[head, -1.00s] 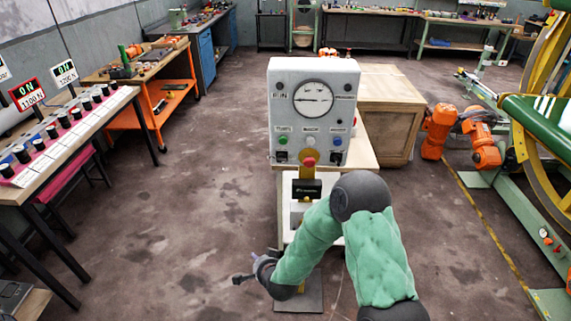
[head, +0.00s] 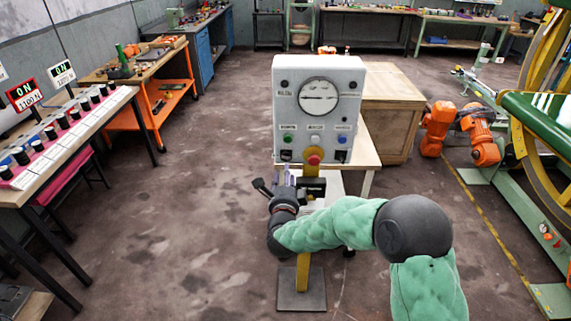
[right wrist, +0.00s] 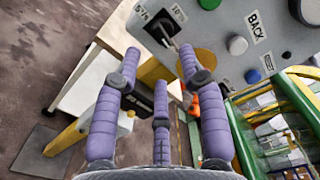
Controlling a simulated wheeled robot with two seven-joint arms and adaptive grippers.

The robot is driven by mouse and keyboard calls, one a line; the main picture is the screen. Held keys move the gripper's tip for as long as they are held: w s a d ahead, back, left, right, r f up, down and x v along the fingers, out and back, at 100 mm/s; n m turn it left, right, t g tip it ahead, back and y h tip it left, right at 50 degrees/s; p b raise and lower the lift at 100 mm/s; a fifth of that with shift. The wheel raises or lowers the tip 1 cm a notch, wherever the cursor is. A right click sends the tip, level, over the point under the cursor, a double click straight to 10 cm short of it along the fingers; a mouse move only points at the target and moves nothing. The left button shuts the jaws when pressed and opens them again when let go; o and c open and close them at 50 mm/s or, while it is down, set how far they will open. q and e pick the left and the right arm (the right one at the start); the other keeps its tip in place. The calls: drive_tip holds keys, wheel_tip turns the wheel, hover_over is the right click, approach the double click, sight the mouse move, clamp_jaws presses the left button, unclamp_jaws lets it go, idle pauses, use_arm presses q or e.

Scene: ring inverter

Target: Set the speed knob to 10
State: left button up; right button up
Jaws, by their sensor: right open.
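The speed knob shows in the right wrist view as a small black switch (right wrist: 161,30) with a light lever, beside white labels that seem to read 5 m/s and 10 m/s. I cannot tell which label it is set to. In the head view it appears to be the black switch (head: 286,155) at the lower left of the grey control box (head: 291,108). My right gripper (head: 275,181) is open and empty, below that switch. Its purple fingers (right wrist: 160,58) point toward the switch without visibly touching it. My left gripper is not in view.
The box also has green (head: 287,138), white and blue buttons, a round dial (head: 318,97) and a red button (head: 314,159) on a yellow post. A pale table and wooden crate (head: 385,125) stand behind. Open floor lies to the left.

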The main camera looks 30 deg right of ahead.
sight(286, 158)
drive_tip(key=b+x, duration=0.1)
drive_tip(key=x, duration=0.6)
drive_tip(key=shift+w, duration=0.2)
drive_tip(key=shift+f, duration=0.1)
clamp_jaws()
